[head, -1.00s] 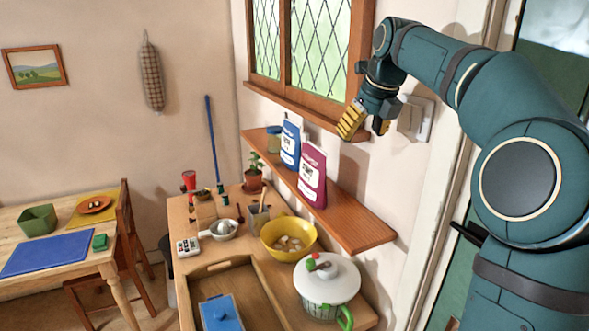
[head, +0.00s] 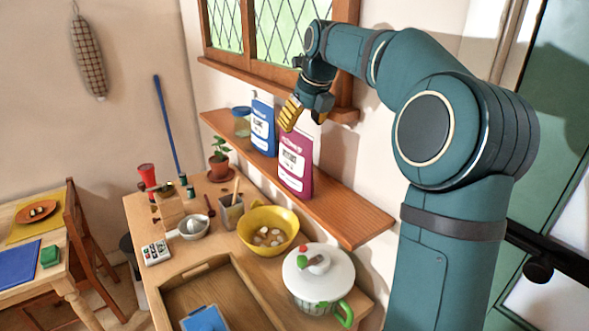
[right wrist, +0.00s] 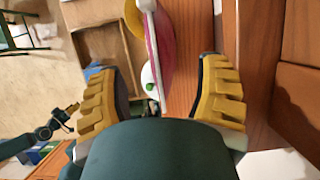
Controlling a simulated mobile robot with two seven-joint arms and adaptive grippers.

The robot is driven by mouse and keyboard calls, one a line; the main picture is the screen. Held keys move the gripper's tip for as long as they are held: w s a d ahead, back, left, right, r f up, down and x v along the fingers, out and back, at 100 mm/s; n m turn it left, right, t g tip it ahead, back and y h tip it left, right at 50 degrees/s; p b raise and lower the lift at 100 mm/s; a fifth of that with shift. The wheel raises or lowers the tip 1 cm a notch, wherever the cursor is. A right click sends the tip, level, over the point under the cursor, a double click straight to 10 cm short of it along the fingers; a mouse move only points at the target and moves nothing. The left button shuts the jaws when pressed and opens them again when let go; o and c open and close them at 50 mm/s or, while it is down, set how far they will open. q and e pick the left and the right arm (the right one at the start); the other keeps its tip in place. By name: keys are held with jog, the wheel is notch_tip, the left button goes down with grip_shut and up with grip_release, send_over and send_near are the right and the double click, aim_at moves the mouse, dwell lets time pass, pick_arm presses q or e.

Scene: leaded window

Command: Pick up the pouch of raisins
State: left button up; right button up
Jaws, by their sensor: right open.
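A magenta pouch (head: 295,164) with a white label stands upright on the wooden wall shelf. A blue pouch (head: 262,128) stands just behind it. The print is too small to tell for sure which holds raisins. My right gripper (head: 304,116) is open and empty, close above the magenta pouch. In the right wrist view the magenta pouch (right wrist: 164,40) shows edge-on between the open fingers, apart from both. A small teal arm with a yellow-tipped gripper (right wrist: 70,108) at the left of that view looks like my left one; its jaws are unclear.
The shelf (head: 345,215) is bare at its near end. A jar (head: 242,122) stands at its far end. The leaded window's wooden frame (head: 345,105) is close behind my right gripper. Below are a yellow bowl (head: 262,215), a lidded white pot (head: 318,285) and a wooden tray (head: 232,265).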

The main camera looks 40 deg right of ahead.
aim_at(295, 139)
jog(key=shift+x, duration=3.05)
jog(key=shift+w+a+r, duration=0.1)
jog(key=shift+a, duration=0.05)
grip_shut()
